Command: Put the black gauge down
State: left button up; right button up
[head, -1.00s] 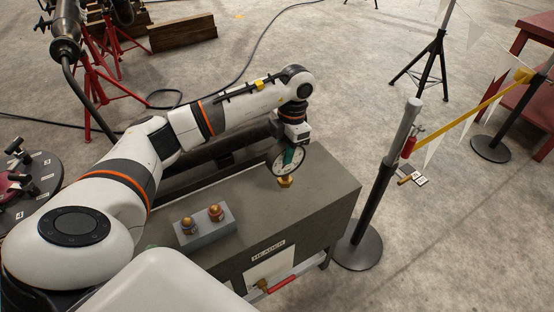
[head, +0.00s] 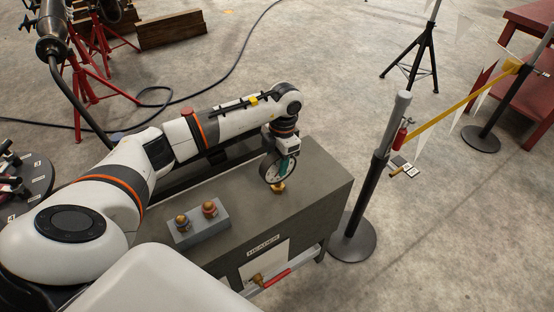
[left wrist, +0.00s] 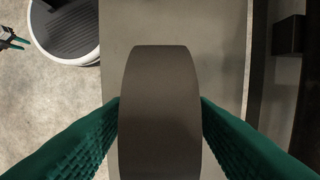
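The black gauge (head: 271,170) has a dark round case, a pale dial and a brass fitting at its bottom. It is upright over the right part of the grey bench top (head: 305,175). My left gripper (head: 287,164) is shut on it, with green fingers. In the left wrist view the dark case (left wrist: 160,70) stands between the two green fingers, which press on its sides. The brass fitting is at or just above the bench top; I cannot tell if it touches.
A grey block (head: 198,226) with two brass fittings sits on the bench, left of the gauge. A red-handled valve (head: 275,277) is on the bench front below a HEADER label (head: 263,245). A barrier post (head: 375,180) stands close to the bench's right end.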

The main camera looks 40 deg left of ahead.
pick_arm(q)
jog(key=shift+r, duration=0.1)
jog(key=r, duration=0.4)
jog(key=w+r, duration=0.1)
jog(key=r, duration=0.3)
jog(key=r+b, duration=0.1)
jog(key=r, duration=0.3)
jog(key=shift+w+d, duration=0.2)
jog(key=shift+d, duration=0.1)
